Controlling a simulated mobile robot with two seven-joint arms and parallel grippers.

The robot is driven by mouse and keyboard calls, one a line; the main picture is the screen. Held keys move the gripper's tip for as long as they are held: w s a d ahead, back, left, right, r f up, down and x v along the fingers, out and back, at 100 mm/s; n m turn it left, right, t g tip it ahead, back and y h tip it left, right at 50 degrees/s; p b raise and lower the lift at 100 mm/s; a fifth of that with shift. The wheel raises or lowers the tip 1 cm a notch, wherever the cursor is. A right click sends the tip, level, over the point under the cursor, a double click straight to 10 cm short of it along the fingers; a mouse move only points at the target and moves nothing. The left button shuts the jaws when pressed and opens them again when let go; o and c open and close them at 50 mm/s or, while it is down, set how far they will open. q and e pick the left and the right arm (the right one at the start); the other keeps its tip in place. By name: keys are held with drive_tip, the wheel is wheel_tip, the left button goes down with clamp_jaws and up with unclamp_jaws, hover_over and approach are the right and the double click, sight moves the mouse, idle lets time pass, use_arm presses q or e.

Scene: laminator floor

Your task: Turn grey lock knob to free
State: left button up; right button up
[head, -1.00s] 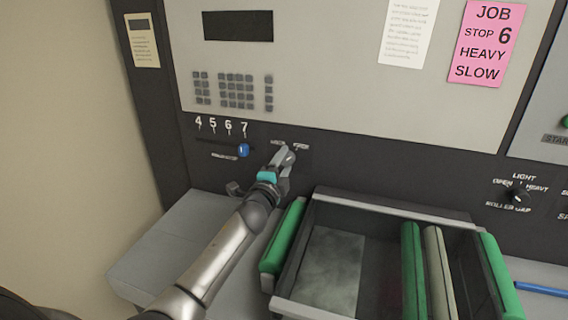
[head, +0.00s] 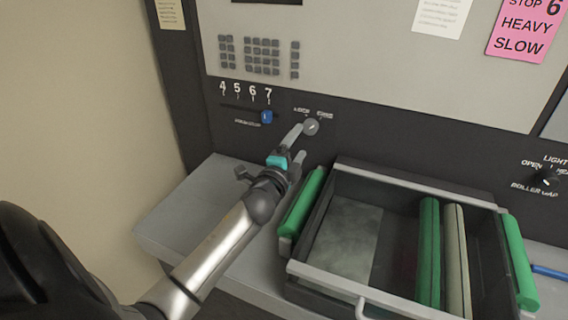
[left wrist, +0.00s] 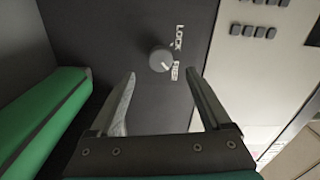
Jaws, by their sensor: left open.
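The grey lock knob (head: 311,127) is a small round knob on the dark panel strip, under the LOCK and FREE labels. In the left wrist view the knob (left wrist: 160,58) is fully in sight, with LOCK and FREE printed beside it. A pale mark on its edge is on the side of the FREE label. My left gripper (head: 299,143) is open and empty, a little in front of and below the knob. In the left wrist view its two fingers (left wrist: 161,73) are spread, with the knob beyond and between the tips, apparently untouched. My right gripper is not in view.
A blue slider knob (head: 267,117) sits near 7, left of the knob. A tray with green rollers (head: 303,203) is close below and right of my gripper. A grey ledge (head: 180,215) lies at left. A black selector knob (head: 548,181) is far right.

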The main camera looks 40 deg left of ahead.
use_arm(q)
drive_tip(key=v, duration=0.8)
drive_tip(key=shift+s, duration=0.3)
drive_tip(key=shift+d, duration=0.1)
